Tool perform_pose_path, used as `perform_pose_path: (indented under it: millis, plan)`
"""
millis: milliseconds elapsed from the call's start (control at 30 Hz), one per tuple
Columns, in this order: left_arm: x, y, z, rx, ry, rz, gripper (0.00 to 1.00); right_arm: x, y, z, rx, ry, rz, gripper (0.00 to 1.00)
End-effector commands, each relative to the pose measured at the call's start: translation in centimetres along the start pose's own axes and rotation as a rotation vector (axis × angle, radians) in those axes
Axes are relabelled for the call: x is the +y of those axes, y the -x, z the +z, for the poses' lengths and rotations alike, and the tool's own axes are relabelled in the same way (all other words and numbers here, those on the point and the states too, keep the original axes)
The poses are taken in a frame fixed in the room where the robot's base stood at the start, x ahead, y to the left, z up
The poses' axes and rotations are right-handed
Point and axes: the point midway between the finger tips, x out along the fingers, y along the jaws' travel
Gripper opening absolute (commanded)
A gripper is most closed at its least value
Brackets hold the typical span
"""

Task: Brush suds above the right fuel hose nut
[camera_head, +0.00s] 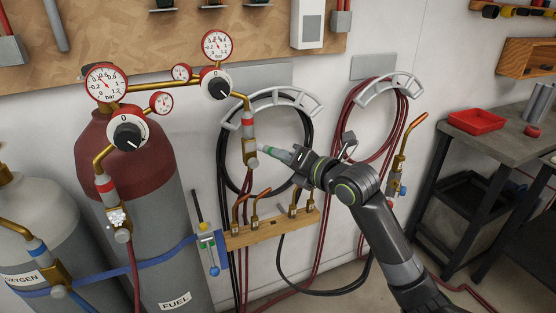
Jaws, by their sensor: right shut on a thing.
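The right fuel hose nut (252,162) is at the lower end of a brass fitting (249,141) with a red band, below the right-hand regulator. My right gripper (296,157) is shut on a small brush (276,154) with a green and pale body. The brush points left, and its tip is close to the fitting just above the nut. I cannot tell whether it touches. White suds (116,217) sit on the left red-banded fitting, above its nut (122,236). No suds are clear on the right fitting. My left gripper is not in view.
Gauges (217,45) and brass pipes stand over the fuel cylinder (160,225). Coiled black hose (222,150) and red hose (352,110) hang on the wall. A wooden rack (270,232) with brass torch tips is below the brush. A bench with a red tray (476,121) stands right.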

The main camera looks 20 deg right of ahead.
Motion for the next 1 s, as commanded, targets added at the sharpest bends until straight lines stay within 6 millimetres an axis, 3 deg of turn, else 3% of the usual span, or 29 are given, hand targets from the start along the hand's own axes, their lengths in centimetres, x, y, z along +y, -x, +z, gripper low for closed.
perform_pose_path:
  millis: [233,700,1000]
  plan:
    - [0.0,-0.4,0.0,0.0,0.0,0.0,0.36,0.1,-0.2,-0.1,0.001,-0.001,0.002,0.0]
    - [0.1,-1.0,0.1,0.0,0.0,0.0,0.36,2.6,-1.4,-2.5,0.001,-0.002,0.003,0.0]
    - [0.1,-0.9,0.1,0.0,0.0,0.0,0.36,2.7,-1.4,-2.5,0.0,0.0,0.001,0.0]
